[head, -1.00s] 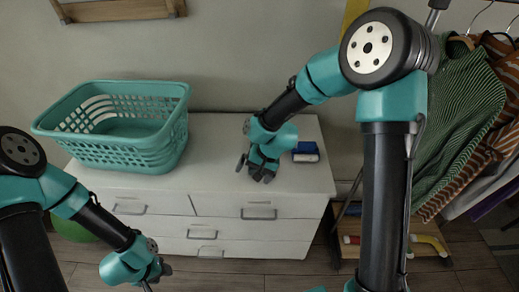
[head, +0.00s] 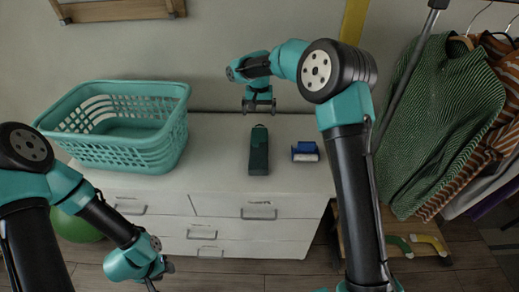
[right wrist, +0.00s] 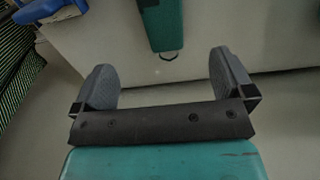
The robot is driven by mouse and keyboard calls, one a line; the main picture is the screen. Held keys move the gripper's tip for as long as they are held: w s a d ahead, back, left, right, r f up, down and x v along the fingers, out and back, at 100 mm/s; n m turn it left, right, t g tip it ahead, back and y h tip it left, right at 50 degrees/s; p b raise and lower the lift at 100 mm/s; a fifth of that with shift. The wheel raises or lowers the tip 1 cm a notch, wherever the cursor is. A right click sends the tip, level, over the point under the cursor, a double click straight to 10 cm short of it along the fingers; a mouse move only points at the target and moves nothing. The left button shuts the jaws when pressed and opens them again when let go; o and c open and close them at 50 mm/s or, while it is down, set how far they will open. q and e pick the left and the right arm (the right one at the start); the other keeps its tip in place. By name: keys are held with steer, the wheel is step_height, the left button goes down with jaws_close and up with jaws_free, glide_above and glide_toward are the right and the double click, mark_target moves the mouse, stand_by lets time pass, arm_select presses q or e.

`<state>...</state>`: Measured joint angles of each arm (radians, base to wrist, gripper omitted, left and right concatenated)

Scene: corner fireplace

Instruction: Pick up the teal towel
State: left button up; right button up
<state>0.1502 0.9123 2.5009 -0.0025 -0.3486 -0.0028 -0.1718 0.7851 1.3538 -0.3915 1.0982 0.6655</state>
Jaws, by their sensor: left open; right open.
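The teal towel (head: 258,152) is a dark teal, narrow, rolled or folded bundle lying on the white dresser top. It also shows at the top of the right wrist view (right wrist: 162,22), with a small loop at its near end. My right gripper (head: 259,106) is open and empty, beyond the towel's far end and apart from it. In the right wrist view its two fingers (right wrist: 163,78) stand wide apart with nothing between them. My left gripper (head: 160,277) is open at the lower left, in front of the dresser and away from the towel.
A teal laundry basket (head: 150,155) stands on the left of the dresser (head: 220,150). A small blue and white item (head: 305,152) lies right of the towel. Clothes (head: 440,120) hang on a rack at the right. The dresser top between basket and towel is clear.

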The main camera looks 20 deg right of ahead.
mark_target(259, 142)
step_height(259, 142, down, 12)
steer(key=shift+f, duration=0.15)
stand_by(0.5)
steer(key=shift+f, duration=0.1)
steer(key=shift+s+f, duration=0.2)
steer(key=shift+f, duration=2.25)
steer(key=shift+c, duration=0.5)
steer(key=c, duration=0.8)
